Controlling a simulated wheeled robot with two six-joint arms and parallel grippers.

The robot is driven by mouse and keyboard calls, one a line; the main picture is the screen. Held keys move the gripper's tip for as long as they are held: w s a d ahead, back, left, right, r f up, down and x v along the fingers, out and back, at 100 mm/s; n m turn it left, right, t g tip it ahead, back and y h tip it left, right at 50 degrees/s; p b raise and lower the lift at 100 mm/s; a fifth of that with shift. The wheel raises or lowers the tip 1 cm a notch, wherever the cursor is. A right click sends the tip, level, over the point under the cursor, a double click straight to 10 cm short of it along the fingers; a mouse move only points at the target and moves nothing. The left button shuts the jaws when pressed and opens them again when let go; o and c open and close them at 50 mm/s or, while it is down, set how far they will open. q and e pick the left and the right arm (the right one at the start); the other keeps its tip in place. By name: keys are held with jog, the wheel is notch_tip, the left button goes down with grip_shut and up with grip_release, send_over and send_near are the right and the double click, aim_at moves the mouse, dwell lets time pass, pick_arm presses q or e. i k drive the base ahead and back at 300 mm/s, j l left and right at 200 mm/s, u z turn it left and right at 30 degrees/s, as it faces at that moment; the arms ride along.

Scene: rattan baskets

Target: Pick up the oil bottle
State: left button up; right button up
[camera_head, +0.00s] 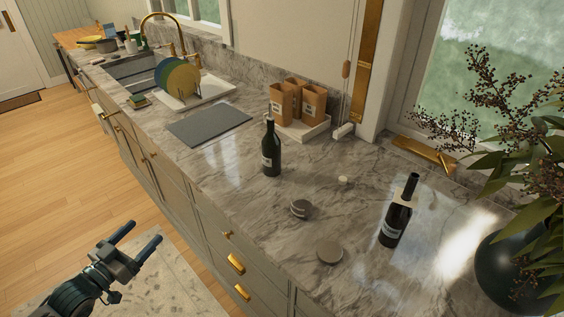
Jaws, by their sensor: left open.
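Two dark bottles stand upright on the marble counter (225,180). One dark green bottle (271,152) with a pale label is near the middle. The other dark bottle (396,220), also labelled, stands farther right and nearer. I cannot tell from the labels which one is the oil bottle. My left gripper (142,246) is open and empty at the lower left, out over the floor in front of the drawers, well apart from both bottles. My right gripper is not in view.
Two round grey lids or tins (330,252) (300,208) lie between the bottles. A grey board (209,124), brown paper bags (304,98) on a white tray and a rack of plates (178,78) are behind. A dark vase (510,270) with branches stands at right.

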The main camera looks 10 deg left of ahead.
aim_at(270, 143)
jog(key=i+j+z, duration=0.15)
jog(key=j+z, duration=0.15)
jog(key=i+j+z, duration=0.1)
jog(key=j+z, duration=0.5)
jog(key=j, duration=0.15)
jog(key=i+j+z, duration=0.15)
jog(key=i+j, duration=0.05)
